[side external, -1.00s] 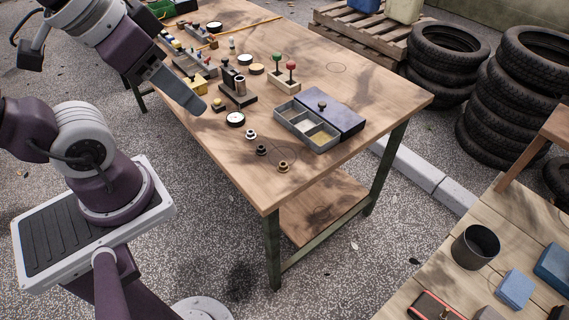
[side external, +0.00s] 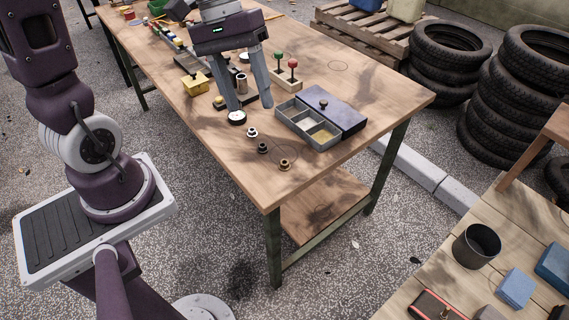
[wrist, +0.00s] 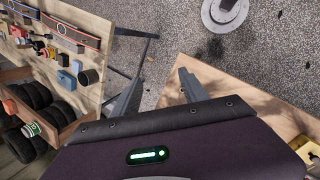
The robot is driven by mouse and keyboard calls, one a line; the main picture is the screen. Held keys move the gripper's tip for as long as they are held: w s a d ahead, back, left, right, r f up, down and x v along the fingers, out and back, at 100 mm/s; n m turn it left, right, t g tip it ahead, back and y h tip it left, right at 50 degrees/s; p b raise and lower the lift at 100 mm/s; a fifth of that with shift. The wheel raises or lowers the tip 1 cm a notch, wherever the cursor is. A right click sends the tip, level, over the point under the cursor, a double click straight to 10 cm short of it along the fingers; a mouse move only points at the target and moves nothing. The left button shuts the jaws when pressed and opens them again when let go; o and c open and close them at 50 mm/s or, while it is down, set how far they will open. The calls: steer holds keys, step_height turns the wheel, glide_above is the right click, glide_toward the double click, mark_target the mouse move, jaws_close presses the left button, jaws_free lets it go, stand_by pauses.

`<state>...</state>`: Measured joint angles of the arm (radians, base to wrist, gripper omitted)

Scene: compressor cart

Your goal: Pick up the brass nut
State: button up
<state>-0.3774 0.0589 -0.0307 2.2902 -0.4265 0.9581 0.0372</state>
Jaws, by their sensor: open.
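In the wrist view the open fingers (wrist: 161,76) show at the table's edge. I cannot make out the brass nut there.
A grey compartment tray (side external: 310,130) with a purple lid (side external: 328,108) is right of the nuts. A black-and-white round piece (side external: 237,118) is close to the left fingertip. A post stand with green and red knobs (side external: 287,77) is behind.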

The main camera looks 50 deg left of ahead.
steer(key=w+a+f+n+h, duration=0.3)
steer(key=w+f+n, duration=0.1)
steer(key=f, duration=0.2)
steer(key=w+a+f+n+h, duration=0.3)
steer(key=a+f+n, duration=0.1)
steer(key=f, duration=0.3)
steer(key=n+t+h, duration=0.2)
steer(key=n+t, duration=0.3)
steer(key=n, duration=0.3)
glide_toward(284, 162)
steer(key=shift+w+d+f, duration=0.35)
steer(key=shift+w+f, duration=0.05)
steer(key=shift+f, duration=0.3)
steer(key=shift+d+f, duration=0.2)
steer(key=shift+f, duration=0.1)
steer(key=x, duration=0.4)
steer(key=r+x, duration=0.1)
steer(key=x, duration=0.1)
steer(key=shift+d, duration=0.55)
jaws_close()
